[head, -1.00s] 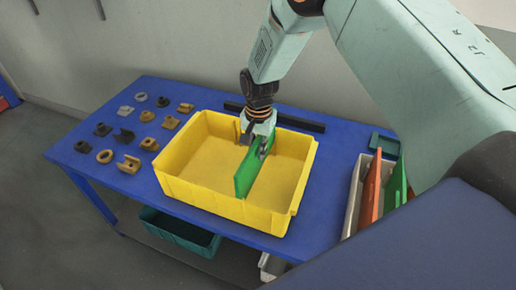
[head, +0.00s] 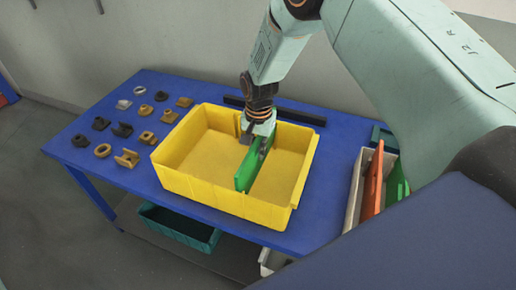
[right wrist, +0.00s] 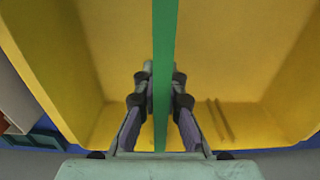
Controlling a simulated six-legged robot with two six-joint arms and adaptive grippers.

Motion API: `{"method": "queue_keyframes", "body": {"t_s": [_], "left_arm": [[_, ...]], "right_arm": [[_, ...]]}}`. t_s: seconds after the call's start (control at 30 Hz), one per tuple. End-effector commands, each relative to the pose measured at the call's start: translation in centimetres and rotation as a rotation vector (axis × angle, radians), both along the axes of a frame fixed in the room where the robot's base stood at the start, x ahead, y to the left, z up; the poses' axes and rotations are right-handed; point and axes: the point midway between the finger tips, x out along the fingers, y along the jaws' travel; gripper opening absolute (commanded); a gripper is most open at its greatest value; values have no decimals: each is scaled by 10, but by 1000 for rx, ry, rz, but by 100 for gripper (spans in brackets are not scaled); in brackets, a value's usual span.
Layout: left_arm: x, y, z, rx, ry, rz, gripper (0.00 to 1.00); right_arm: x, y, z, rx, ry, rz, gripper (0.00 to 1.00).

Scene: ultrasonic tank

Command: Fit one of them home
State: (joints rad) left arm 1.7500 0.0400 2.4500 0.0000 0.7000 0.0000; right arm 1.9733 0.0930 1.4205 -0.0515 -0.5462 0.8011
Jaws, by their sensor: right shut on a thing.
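A yellow bin (head: 215,196) stands open on the blue table. My right gripper (head: 262,143) is shut on a green divider panel (head: 244,172), held upright inside the bin and running front to back. In the right wrist view the panel (right wrist: 165,60) passes edge-on between the two fingers (right wrist: 160,95). A pair of thin ribs (right wrist: 220,118) on the bin's far wall shows to the right of the panel there, apart from it. Whether the panel's lower edge touches the floor cannot be told. My left gripper is not in view.
A pale crate (head: 353,192) at the right holds an orange panel (head: 373,182) and a green panel (head: 397,186). Several small brown, grey and black parts lie at the table's left. A black bar (head: 300,116) lies behind the bin. A teal bin (head: 178,228) sits below.

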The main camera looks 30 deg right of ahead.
Motion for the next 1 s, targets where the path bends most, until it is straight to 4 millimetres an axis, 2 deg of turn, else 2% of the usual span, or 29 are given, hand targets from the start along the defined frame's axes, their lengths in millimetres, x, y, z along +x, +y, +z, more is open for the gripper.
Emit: {"method": "queue_keyframes", "body": {"t_s": [1.0], "left_arm": [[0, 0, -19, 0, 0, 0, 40]], "right_arm": [[0, 0, -30, 0, -1, 0, 0]]}}
